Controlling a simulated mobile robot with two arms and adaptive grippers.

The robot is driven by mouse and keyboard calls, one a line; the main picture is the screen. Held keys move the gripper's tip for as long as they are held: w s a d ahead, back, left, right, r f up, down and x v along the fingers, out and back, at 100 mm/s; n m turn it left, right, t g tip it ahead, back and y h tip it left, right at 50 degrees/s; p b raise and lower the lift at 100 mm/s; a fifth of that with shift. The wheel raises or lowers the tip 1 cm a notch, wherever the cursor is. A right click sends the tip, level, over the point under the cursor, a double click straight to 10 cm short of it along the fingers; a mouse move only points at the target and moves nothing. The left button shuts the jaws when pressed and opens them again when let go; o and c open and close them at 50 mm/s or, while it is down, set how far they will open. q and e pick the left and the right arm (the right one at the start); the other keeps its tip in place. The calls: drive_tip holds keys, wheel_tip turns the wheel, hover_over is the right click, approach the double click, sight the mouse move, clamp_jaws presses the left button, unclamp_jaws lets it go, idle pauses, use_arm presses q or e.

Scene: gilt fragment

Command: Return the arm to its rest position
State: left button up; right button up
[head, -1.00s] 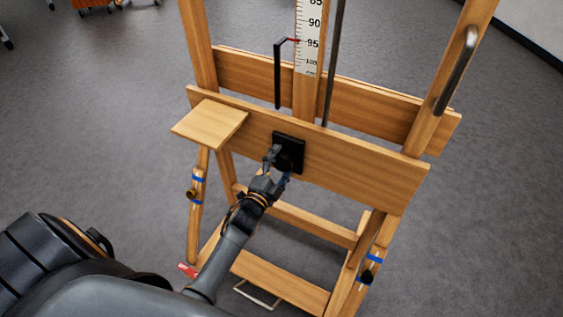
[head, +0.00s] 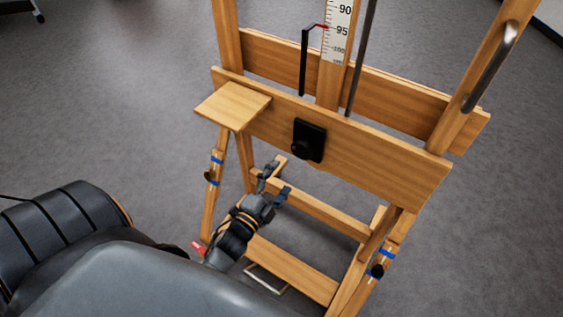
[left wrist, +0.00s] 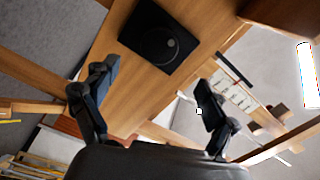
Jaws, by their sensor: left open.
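My left gripper (head: 274,180) is open and empty in the head view, below and in front of the black knob on its square plate (head: 309,141). The plate is fixed to the front board of the wooden easel (head: 390,172). In the left wrist view, the two fingers of my left gripper (left wrist: 150,100) stand wide apart. The black knob and plate (left wrist: 159,41) show beyond the fingers, apart from them. My right gripper is in neither view.
A small wooden shelf (head: 233,105) juts out at the easel's upper left, above my left gripper. The easel's legs and lower crossbars (head: 318,208) surround the space near the gripper. A metal handle (head: 489,70) is on the right post.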

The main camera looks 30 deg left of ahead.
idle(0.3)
use_arm(q)
drive_tip(key=s+d+f+n+g, duration=0.2)
drive_tip(key=s+f+g, duration=0.1)
drive_tip(key=f, duration=0.6)
drive_tip(key=s+d+f+n+g, duration=0.15)
drive_tip(key=s+f, duration=0.25)
drive_tip(key=f, duration=0.4)
drive_tip(key=s+d+f+n+g, duration=0.1)
drive_tip(key=s+f+n+g, duration=0.2)
drive_tip(key=f, duration=0.6)
drive_tip(key=s+f+n+g, duration=0.1)
drive_tip(key=s+f+g, duration=0.2)
drive_tip(key=s, duration=0.6)
drive_tip(key=s+f+n+g, duration=0.2)
drive_tip(key=s+f+g, duration=0.1)
drive_tip(key=s+f, duration=0.5)
drive_tip(key=s+f+n+g, duration=0.1)
drive_tip(key=s+f+g, duration=0.2)
drive_tip(key=s, duration=0.7)
wheel_tip(320, 180, down, 3)
drive_tip(key=shift+s+r+n+h, duration=0.1)
drive_tip(key=shift+s+n+h, duration=0.2)
drive_tip(key=shift+s+n, duration=0.05)
drive_tip(key=shift+w+g, duration=0.1)
drive_tip(key=shift+g, duration=0.15)
